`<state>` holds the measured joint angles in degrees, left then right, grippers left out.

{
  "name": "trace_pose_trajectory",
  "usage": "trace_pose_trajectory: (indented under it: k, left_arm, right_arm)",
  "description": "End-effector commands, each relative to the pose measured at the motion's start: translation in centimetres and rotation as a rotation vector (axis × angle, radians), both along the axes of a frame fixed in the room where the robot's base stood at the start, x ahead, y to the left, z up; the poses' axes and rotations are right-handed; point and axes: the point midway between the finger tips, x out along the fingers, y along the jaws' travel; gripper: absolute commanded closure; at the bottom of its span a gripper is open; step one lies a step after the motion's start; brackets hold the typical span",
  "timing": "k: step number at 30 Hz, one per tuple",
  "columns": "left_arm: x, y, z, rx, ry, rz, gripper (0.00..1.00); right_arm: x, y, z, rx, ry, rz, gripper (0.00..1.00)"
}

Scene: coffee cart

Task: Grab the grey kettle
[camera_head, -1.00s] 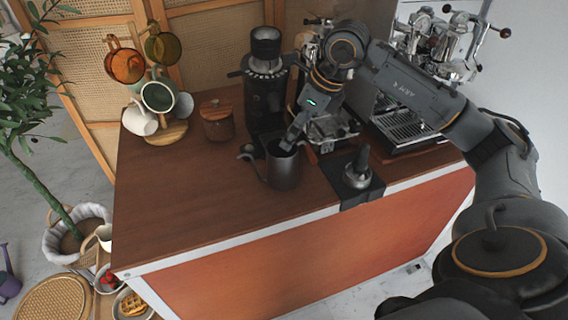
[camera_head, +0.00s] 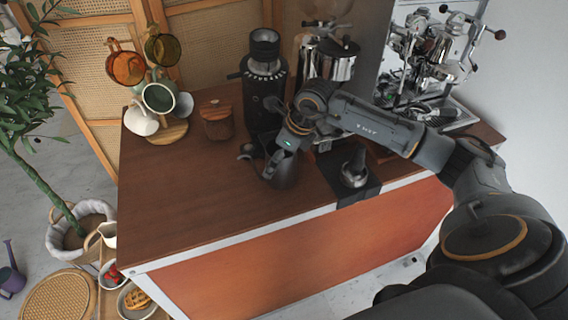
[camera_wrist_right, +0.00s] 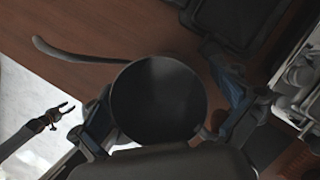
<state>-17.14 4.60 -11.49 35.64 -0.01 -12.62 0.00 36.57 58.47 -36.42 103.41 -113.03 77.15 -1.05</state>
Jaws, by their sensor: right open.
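The grey kettle (camera_head: 284,172) stands upright near the front of the wooden counter, its curved spout pointing left. My right gripper (camera_head: 275,160) is at the kettle, partly hiding it. In the right wrist view, the kettle's dark round top (camera_wrist_right: 158,98) sits between the spread fingers of my right gripper (camera_wrist_right: 165,118), one on each side. The gripper is open; I cannot tell whether either finger touches the kettle. What looks like my left gripper (camera_wrist_right: 60,113) shows small at the lower left of that view, its tips apart and empty. It is outside the head view.
A black grinder (camera_head: 264,85) stands just behind the kettle. A tamper (camera_head: 355,168) on a dark mat is to its right, and the espresso machine (camera_head: 425,60) is farther right. A wooden jar (camera_head: 217,122) and mug tree (camera_head: 167,130) stand left. The counter's front left is clear.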

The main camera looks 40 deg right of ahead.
Motion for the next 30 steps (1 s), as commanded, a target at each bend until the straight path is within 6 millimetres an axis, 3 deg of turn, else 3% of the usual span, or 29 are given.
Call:
trace_pose_trajectory:
  k: [2, 14, 25, 30]
  left_arm:
    - [0.0, 0.0, 0.0, 0.000, 0.000, 0.000, 0.60]
    - [0.0, 0.0, 0.0, 0.001, 0.001, 0.001, 0.60]
    - [-0.1, 0.1, -0.5, 0.001, 0.002, 0.001, 0.60]
    - [-0.1, 0.1, -1.8, 0.001, 0.002, 0.001, 0.60]
  right_arm:
    - [0.0, 0.0, 0.0, 0.000, 0.000, 0.000, 0.00]
    - [0.0, 0.0, 0.0, -0.001, 0.001, 0.000, 0.78]
    - [0.0, 0.0, 0.6, 0.000, -0.002, 0.001, 0.78]
    - [0.2, -0.1, 2.7, -0.001, -0.009, -0.001, 0.78]
